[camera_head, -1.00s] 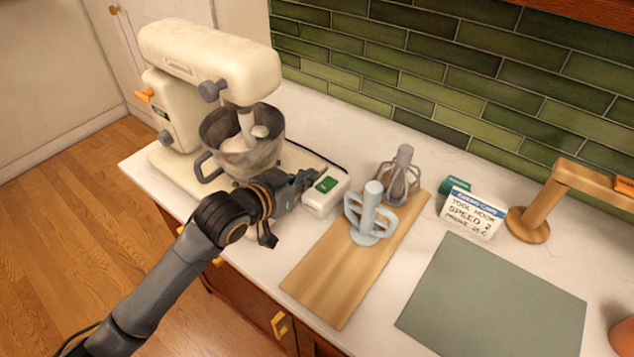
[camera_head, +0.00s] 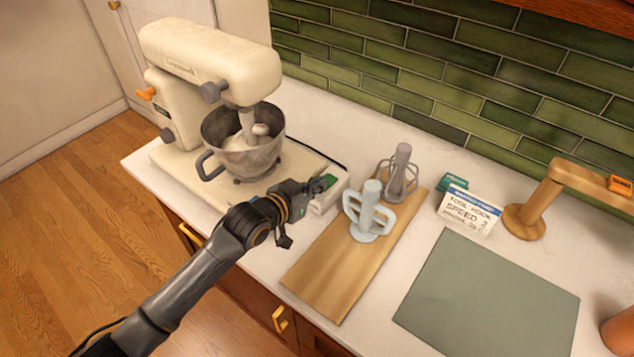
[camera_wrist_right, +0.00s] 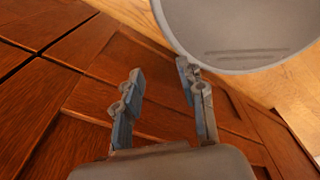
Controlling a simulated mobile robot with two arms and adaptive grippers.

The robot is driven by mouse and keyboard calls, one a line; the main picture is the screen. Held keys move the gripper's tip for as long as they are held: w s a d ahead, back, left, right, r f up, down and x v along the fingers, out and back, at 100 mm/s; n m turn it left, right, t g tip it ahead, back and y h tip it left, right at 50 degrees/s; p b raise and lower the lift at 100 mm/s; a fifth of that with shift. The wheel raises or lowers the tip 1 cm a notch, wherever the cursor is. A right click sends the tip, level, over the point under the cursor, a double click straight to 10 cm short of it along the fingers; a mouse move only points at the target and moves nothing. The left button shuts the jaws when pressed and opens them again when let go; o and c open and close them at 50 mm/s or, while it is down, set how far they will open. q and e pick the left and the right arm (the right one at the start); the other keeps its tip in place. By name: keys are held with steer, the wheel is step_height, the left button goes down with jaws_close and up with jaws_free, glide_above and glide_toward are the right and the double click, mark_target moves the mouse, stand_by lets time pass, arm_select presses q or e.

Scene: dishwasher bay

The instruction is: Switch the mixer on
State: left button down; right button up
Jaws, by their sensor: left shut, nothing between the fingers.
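The cream stand mixer (camera_head: 205,55) stands at the left of the counter, its head down over a metal bowl (camera_head: 250,158). A dark speed knob (camera_head: 167,136) and an orange lever (camera_head: 146,94) are on its body. A small white box with a green switch (camera_head: 330,181) sits right of the mixer base, joined to a dark cord. My left gripper (camera_head: 322,184) is shut and empty, its fingertips over or against this box, hiding part of it. I cannot tell if they touch. My right gripper (camera_wrist_right: 163,88) is open and empty in the right wrist view.
Right of the box, a wooden board (camera_head: 335,275) holds a pale blue beater (camera_head: 369,215) and a grey whisk (camera_head: 400,175). A white card (camera_head: 468,212) reading "SPEED 2", a wooden stand (camera_head: 530,210) and a green mat (camera_head: 490,292) lie further right.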

arm_select(q)
steer(key=shift+s+f, duration=0.1)
steer(key=shift+f, duration=0.2)
arm_select(e)
steer(key=shift+s+a, duration=0.1)
steer(key=shift+a, duration=0.2)
arm_select(q)
steer(key=shift+r, duration=0.1)
steer(key=shift+r+p, duration=0.7)
steer(key=shift+p, duration=0.2)
arm_select(e)
steer(key=shift+d+r, duration=0.1)
steer(key=shift+r, duration=0.75)
steer(key=shift+d, duration=0.1)
arm_select(q)
steer(key=shift+r, duration=0.1)
arm_select(e)
steer(key=shift+r, duration=0.1)
